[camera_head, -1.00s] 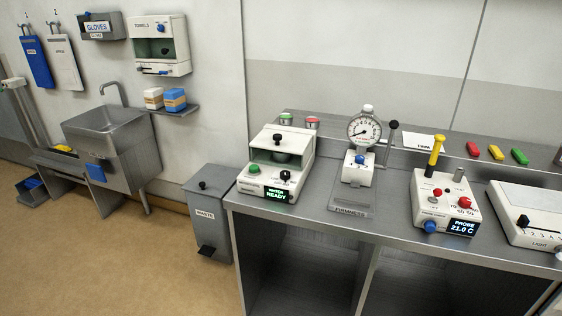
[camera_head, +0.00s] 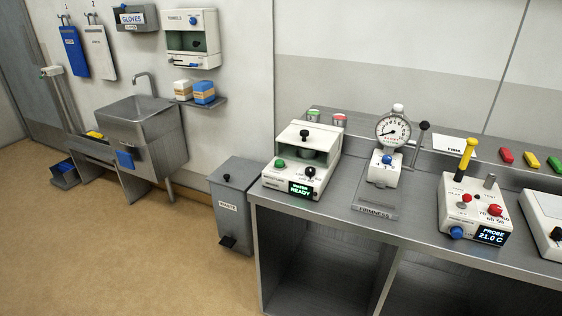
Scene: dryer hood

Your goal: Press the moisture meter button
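The moisture meter (camera_head: 301,160) is most likely the white box at the left end of the steel bench; its small front label is too small to read. It has a green button (camera_head: 279,163) at its front left and a black knob (camera_head: 309,171) at its front right. Its green-lit display (camera_head: 301,189) ends in "READY". A dark lid handle (camera_head: 304,134) stands on top, over a darker chamber. Neither of my grippers shows in the head view.
The steel bench (camera_head: 330,225) also bears a firmness gauge (camera_head: 393,130) and a probe unit (camera_head: 474,210) reading 21.0 C. A waste bin (camera_head: 232,205) stands beside the bench's left end. A sink (camera_head: 140,112) is further left. The brown floor (camera_head: 120,250) in front is clear.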

